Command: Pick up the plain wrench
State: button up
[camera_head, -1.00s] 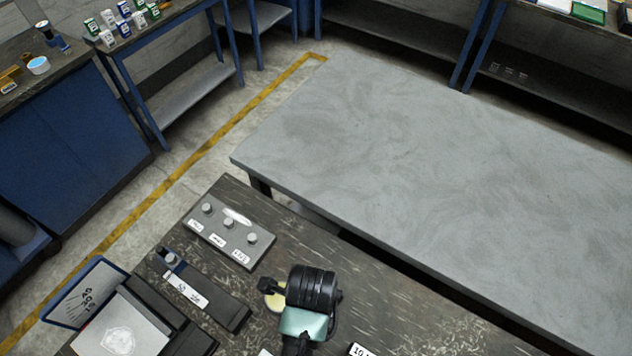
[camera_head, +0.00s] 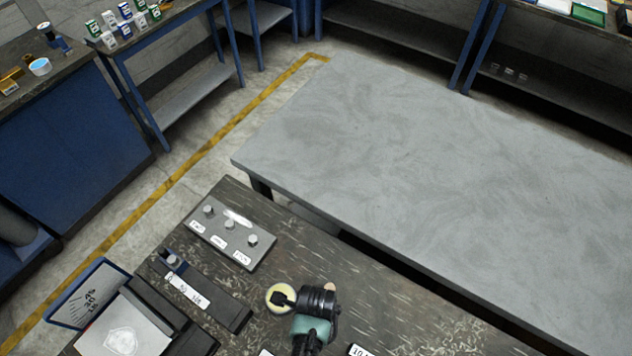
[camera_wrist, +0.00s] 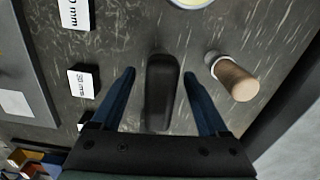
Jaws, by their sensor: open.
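In the wrist view, the two dark blue fingers of my gripper (camera_wrist: 159,72) are apart. A long black object with rounded ends (camera_wrist: 160,95) shows between them, over the dark tabletop. It may be a tool handle, but I cannot tell whether it is the plain wrench or whether the fingers touch it. A tan cylinder with a pale end (camera_wrist: 235,80) stands just right of the right finger. In the head view, my arm's black end hides the fingertips and what is under them. No wrench shape shows clearly in either view.
A grey plate with several bolts and labels (camera_head: 216,241) lies on the dark workbench (camera_head: 300,265). A cream disc (camera_head: 280,290) lies beside my arm. White labels (camera_wrist: 82,82) show left of the fingers. A large grey table (camera_head: 430,170) behind is bare.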

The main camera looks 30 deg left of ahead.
jog(key=shift+c, duration=0.3)
grip_shut()
dwell(0.3)
